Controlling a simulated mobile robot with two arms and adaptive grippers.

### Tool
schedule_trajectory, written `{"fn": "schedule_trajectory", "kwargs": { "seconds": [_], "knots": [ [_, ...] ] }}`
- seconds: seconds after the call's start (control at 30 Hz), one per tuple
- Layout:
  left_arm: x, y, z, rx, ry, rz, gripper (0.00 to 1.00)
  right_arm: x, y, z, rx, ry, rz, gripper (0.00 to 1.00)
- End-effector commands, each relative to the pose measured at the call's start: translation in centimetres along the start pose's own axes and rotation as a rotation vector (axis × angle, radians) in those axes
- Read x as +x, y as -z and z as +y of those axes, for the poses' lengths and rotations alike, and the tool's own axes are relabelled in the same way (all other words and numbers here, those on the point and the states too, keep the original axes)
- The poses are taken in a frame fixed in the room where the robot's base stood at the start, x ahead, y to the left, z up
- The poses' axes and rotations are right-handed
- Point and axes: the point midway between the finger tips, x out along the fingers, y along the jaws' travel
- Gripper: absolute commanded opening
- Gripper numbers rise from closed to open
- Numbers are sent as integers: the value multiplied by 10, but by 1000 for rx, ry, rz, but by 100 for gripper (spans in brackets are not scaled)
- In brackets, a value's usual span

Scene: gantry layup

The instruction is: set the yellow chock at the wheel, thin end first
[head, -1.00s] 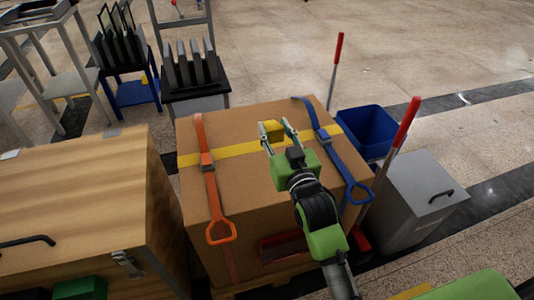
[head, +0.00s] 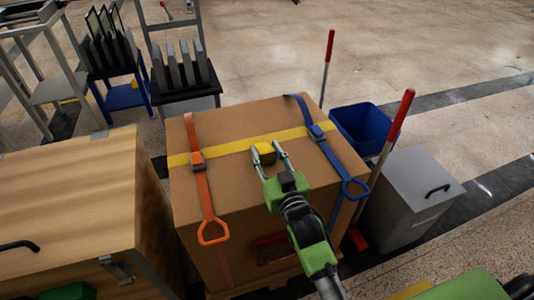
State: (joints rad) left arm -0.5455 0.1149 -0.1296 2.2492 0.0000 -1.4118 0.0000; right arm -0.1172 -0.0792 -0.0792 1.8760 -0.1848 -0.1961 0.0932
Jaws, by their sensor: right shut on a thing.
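The yellow chock (head: 264,148) is a small block between the fingers of my right gripper (head: 268,153). The gripper is shut on it. It shows over the top of a large cardboard box (head: 235,122), near the yellow tape band. I cannot tell whether the chock touches the box or is held above it. The fingers and the viewing angle hide part of the chock, so its thin end is not clear. No wheel can be made out. My left gripper is not in view.
An orange strap (head: 203,190) and a blue strap (head: 318,133) cross the box. A wooden crate (head: 75,190) stands left. A blue bin (head: 366,125), a grey bin (head: 415,195) and red-handled poles (head: 403,113) stand right. Racks fill the back left; open floor lies behind.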

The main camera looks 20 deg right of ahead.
Motion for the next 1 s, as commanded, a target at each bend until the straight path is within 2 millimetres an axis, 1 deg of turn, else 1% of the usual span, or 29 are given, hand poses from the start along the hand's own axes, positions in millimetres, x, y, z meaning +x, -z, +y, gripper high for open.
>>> {"fn": "schedule_trajectory", "kwargs": {
  "seconds": [0.1,0.23,0.27,0.3,0.33,0.63,0.73,0.83,0.9,1.0],
  "knots": [
    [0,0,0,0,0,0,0,0,1,0,0,0,2,10],
    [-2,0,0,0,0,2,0,0,-2,0,0,0,1,10],
    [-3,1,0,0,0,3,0,0,-3,0,0,0,0,39],
    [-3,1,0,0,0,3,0,0,-2,0,0,0,0,50],
    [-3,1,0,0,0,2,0,0,-3,0,0,0,0,51],
    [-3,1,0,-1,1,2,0,0,-2,0,0,0,0,51],
    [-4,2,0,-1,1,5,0,0,2,0,0,0,1,51],
    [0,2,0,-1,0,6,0,-12,-1,0,0,0,-4,51],
    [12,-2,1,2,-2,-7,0,-24,0,0,0,0,-4,51],
    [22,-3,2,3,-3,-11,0,-45,0,0,0,0,-5,51]
  ]
}}
